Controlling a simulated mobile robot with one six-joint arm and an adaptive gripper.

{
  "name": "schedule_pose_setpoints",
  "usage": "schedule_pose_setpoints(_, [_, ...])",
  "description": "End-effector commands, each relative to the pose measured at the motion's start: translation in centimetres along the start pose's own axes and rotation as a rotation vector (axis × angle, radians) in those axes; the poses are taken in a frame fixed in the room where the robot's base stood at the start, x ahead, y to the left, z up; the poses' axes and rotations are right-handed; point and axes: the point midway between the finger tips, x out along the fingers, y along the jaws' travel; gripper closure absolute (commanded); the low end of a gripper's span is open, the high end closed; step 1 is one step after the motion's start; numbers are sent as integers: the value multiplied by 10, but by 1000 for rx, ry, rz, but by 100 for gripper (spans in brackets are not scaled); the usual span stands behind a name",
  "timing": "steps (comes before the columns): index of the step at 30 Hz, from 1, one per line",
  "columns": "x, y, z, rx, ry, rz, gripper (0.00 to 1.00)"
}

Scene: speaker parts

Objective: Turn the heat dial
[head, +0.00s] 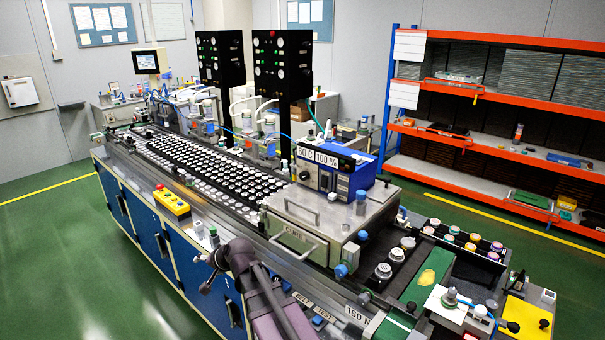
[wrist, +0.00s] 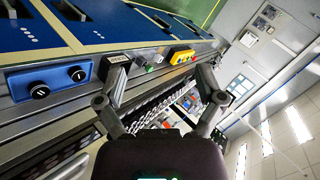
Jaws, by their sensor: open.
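A blue panel (wrist: 50,82) with two black dials shows at the left of the wrist view, on the bench's front edge. One dial (wrist: 39,92) is nearer the picture's left edge; the other dial (wrist: 78,74) is to its right. I cannot read which is the heat dial. In the head view, small labels (head: 312,304) and blue parts sit on the front edge, partly behind my arm. My gripper (head: 208,273) is open and empty beside the bench front, left of these labels. Its spread fingers show in the wrist view (wrist: 162,88), right of the panel and apart from it.
A yellow button box (head: 172,205) sits on the front ledge, left of my gripper. The steel CURE housing (head: 300,232) stands behind my arm, with a blue control box (head: 340,180) on it. The green floor (head: 70,270) left of the bench is clear.

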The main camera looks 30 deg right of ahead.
Motion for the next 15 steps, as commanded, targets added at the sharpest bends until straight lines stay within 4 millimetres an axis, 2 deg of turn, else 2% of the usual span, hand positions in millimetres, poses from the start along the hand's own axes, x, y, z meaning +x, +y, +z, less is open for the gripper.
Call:
schedule_pose_setpoints(1, [0, -17, -19, 67, 42, -54, 13])
schedule_pose_setpoints(6, [-5, -57, -74, 326, 185, -251, 13])
schedule_pose_setpoints(10, [-15, -80, -119, 536, 287, -399, 13])
schedule_pose_setpoints(15, [-34, -96, -178, 821, 415, -589, 13])
